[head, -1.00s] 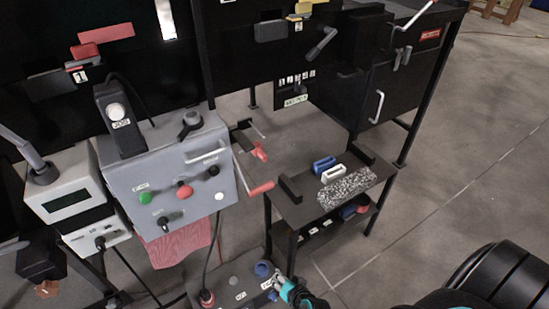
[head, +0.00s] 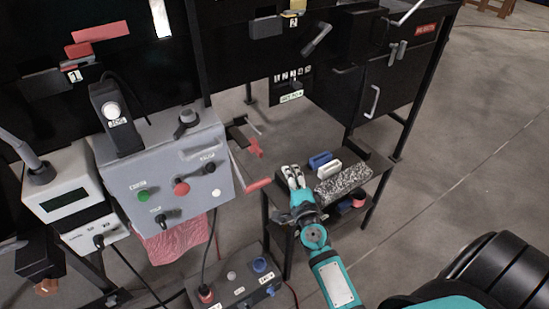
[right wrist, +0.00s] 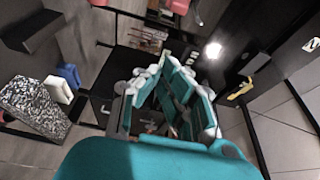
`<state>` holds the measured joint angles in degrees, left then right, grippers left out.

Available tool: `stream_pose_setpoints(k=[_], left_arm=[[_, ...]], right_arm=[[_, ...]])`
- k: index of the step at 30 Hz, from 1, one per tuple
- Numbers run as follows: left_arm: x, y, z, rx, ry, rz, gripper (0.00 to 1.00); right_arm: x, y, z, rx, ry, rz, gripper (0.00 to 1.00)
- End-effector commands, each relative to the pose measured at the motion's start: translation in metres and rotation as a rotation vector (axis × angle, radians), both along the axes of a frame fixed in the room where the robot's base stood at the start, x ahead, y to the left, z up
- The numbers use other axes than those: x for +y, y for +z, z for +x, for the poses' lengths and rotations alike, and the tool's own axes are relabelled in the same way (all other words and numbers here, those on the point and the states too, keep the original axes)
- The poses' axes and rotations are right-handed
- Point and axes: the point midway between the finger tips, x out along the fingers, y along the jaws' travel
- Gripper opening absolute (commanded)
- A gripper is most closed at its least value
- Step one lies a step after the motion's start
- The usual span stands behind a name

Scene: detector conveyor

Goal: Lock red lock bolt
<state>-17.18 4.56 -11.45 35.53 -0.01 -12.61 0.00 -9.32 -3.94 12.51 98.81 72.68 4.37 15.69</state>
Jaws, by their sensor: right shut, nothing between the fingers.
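The red lock bolt seems to be the red bar and block (head: 90,48) on the black panel at the upper left of the head view, above a label "1". My right gripper (head: 292,176) is shut and empty. It is in front of the small black side table, well to the right of and below the red bolt, and apart from it. In the right wrist view its fingers (right wrist: 168,70) are together with nothing between them. My left gripper is not in view.
A grey control box (head: 165,170) with buttons stands left of my right gripper; a red-handled crank (head: 258,185) sticks out beside it. The side table (head: 362,187) holds blue and white blocks and a speckled slab. A yellow part (head: 293,6) is on the upper panel.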

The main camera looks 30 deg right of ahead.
Motion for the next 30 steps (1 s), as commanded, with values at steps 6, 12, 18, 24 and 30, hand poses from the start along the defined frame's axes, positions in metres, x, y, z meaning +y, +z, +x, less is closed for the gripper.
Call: stream_pose_setpoints(k=[6, 12, 18, 24, 30], left_arm=[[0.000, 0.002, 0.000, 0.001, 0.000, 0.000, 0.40], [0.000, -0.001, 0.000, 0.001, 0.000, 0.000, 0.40], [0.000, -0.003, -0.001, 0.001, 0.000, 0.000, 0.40], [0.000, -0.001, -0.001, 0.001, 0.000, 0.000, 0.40], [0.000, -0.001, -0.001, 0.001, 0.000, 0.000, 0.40]], right_arm=[[-0.007, 0.002, 0.025, -0.002, 0.001, -0.002, 0.00], [-0.020, 0.000, 0.066, -0.001, 0.001, -0.003, 0.00], [-0.021, -0.001, 0.096, 0.002, 0.004, 0.001, 0.00], [0.004, 0.000, 0.094, 0.001, 0.002, 0.000, 0.00], [0.011, 0.000, 0.093, 0.000, 0.001, -0.001, 0.00]])
